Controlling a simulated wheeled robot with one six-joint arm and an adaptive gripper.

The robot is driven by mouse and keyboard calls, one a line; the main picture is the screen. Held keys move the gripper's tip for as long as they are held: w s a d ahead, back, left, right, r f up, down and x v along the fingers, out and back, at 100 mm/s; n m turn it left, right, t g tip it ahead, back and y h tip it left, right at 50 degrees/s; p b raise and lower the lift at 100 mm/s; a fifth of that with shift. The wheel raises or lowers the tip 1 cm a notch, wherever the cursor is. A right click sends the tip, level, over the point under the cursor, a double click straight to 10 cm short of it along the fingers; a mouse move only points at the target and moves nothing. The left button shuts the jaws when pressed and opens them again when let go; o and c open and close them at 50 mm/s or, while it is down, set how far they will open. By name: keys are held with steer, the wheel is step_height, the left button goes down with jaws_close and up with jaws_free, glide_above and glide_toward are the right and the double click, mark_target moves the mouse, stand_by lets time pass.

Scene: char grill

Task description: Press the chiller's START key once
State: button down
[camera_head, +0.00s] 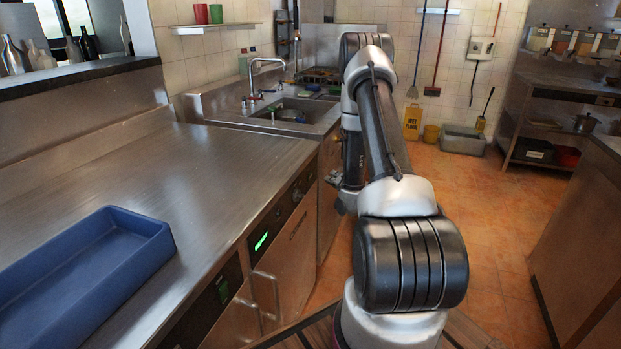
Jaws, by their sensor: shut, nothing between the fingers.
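A steel undercounter unit (290,268), which looks like the chiller, stands below the counter's front edge. Its dark control panel (270,228) has a small lit green display (261,241). A second dark panel (222,289) sits nearer, on the neighbouring front. The START key is too small to make out on either panel. My gripper (335,182) is shut and empty, small and partly hidden by my own arm. It is beyond the lit panel and to its right, near the far end of the cabinet fronts, apart from the panel.
A blue tray (150,232) lies on the steel counter (200,160). A door handle (268,292) sticks out below the panels. A sink with a tap (265,65) is behind. The tiled floor (480,210) at the right is open, bounded by another counter (585,235).

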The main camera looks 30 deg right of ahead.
steer(key=shift+w+a, duration=1.2)
steer(key=shift+w, duration=0.25)
steer(key=shift+w+a, duration=0.1)
stand_by(0.4)
steer(key=shift+w+a, duration=0.15)
steer(key=shift+w, duration=0.1)
steer(key=shift+w+a, duration=0.25)
steer(key=shift+w, duration=0.05)
stand_by(0.6)
stand_by(0.3)
steer(key=shift+s+d, duration=0.5)
steer(key=shift+s, duration=0.15)
steer(key=shift+s+d, duration=0.8)
steer(key=shift+s, duration=0.2)
steer(key=shift+s+d, duration=0.75)
steer(key=shift+s, duration=0.2)
